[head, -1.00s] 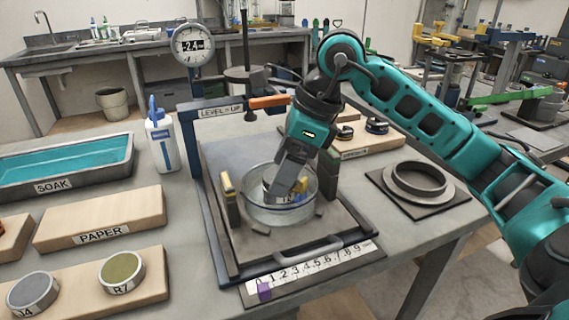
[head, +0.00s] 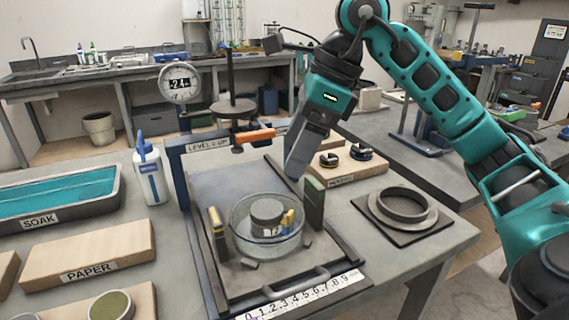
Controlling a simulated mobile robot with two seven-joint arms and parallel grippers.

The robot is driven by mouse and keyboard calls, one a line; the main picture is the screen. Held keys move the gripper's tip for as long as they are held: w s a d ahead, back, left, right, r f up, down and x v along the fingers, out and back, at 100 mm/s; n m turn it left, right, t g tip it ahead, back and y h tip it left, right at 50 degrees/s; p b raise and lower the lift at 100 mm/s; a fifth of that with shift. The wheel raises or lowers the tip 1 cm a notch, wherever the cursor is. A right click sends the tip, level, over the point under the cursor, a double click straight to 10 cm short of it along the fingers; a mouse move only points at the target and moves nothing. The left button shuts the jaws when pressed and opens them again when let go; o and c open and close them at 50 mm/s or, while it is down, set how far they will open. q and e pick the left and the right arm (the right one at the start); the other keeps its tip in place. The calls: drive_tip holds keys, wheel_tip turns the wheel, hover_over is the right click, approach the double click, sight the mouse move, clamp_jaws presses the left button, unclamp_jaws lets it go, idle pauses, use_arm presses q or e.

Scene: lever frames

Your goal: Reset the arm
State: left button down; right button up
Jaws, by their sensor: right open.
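The lever frame (head: 176,170) is a dark blue upright labelled "LEVEL = UP". Its arm, with an orange end (head: 255,136), sticks out to the right near that label. A dark post with a round disc (head: 233,108) stands above it. Below, a clear dish (head: 267,240) on the frame's tray holds a grey cylinder (head: 267,212) with a partly readable label and a small yellow piece. My left gripper is not in view.
A round dial (head: 179,83) reading about 24 stands on the frame. A wash bottle (head: 152,175) and a teal SOAK tray (head: 60,195) are left. A wooden block with two dark pucks (head: 345,163) and a ring on a plate (head: 403,207) are right. A numbered strip (head: 305,295) lies in front.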

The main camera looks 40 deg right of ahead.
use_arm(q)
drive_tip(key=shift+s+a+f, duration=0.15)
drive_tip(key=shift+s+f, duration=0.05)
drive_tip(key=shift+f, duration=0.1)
use_arm(e)
drive_tip(key=shift+v, duration=0.9)
